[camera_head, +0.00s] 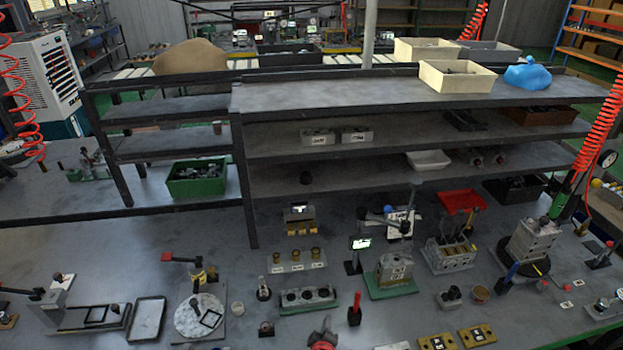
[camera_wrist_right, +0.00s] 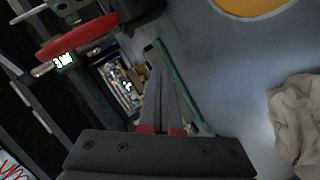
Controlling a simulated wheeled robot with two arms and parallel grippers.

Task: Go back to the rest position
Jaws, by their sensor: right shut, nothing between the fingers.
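My right gripper (camera_wrist_right: 160,78) shows in the right wrist view. Its two dark fingers with red bases lie close together, shut with nothing between them. I cannot make out either gripper clearly in the head view. My left gripper is not in view. The grey workbench (camera_head: 115,235) fills the lower head view, with valve blocks and fixtures standing on it. A grey valve block (camera_head: 393,268) stands on a green base near the middle. Another block (camera_head: 450,255) stands to its right, and a taller one (camera_head: 533,240) sits on a black round plate.
A dark shelf rack (camera_head: 340,97) stands behind the bench. A green bin (camera_head: 197,178) is at the left and a red tray (camera_head: 461,201) at the right. A red coiled hose (camera_head: 600,110) hangs at the right. The wrist view shows a crumpled pale cloth (camera_wrist_right: 297,122) and a red ring-like part (camera_wrist_right: 77,37).

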